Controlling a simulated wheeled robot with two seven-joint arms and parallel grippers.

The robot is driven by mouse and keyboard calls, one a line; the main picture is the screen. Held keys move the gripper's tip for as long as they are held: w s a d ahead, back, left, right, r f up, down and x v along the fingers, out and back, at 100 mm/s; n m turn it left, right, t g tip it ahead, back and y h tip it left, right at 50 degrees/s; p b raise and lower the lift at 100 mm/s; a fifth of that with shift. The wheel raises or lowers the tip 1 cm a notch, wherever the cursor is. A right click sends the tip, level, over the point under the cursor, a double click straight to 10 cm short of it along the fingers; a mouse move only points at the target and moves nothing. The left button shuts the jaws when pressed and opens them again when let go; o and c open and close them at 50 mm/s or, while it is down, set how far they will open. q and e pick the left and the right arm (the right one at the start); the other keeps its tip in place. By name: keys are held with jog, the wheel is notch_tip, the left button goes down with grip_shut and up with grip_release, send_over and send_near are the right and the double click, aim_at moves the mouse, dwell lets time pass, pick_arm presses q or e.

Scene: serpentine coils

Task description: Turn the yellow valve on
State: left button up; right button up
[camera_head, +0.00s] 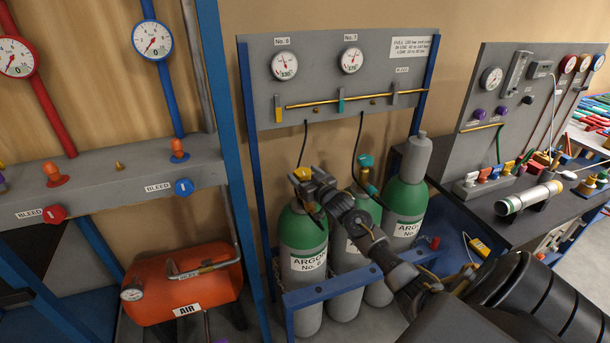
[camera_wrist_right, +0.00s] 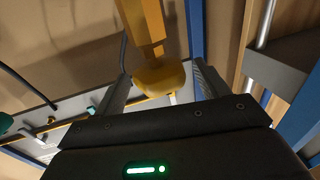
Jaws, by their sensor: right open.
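A yellow valve knob (camera_head: 303,173) sits at the top of the green cylinder marked Argon No. 6 (camera_head: 302,234). My right gripper (camera_head: 314,187) is right at this knob, partly covering it. In the right wrist view the yellow knob (camera_wrist_right: 158,78) shows between the two open fingers of the right gripper (camera_wrist_right: 165,84), with a yellow bar-like part beyond it. I cannot tell whether the fingers touch it. A yellow lever (camera_head: 278,108) also hangs at the left end of the brass pipe on the grey panel. My left gripper is not in view.
Two more green argon cylinders stand to the right, one with a teal knob (camera_head: 365,161). The grey gauge panel (camera_head: 320,75) rises behind, with black hoses hanging from it. A blue post (camera_head: 240,130) and an orange air tank (camera_head: 190,284) stand left, a cluttered bench (camera_head: 480,222) right.

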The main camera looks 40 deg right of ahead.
jog(key=c, duration=1)
jog(key=shift+n+y, duration=0.3)
jog(key=shift+y, duration=0.1)
jog(key=n+y+b, duration=0.1)
jog(key=y, duration=0.1)
jog(key=n+y+b, duration=0.1)
jog(key=y, duration=0.1)
jog(key=shift+d+f, duration=0.2)
jog(key=shift+d, duration=0.1)
jog(key=n+g+y+b, duration=0.1)
jog(key=n+y+b, duration=0.2)
jog(key=y+b, duration=0.1)
jog(key=shift+d+n+y+b, duration=0.15)
jog(key=shift+n+y+b, duration=0.2)
jog(key=shift+b, duration=0.45)
jog(key=shift+r+n+g+y+b, duration=0.15)
jog(key=shift+n+g+y+b, duration=0.4)
jog(key=shift+y+b, duration=0.45)
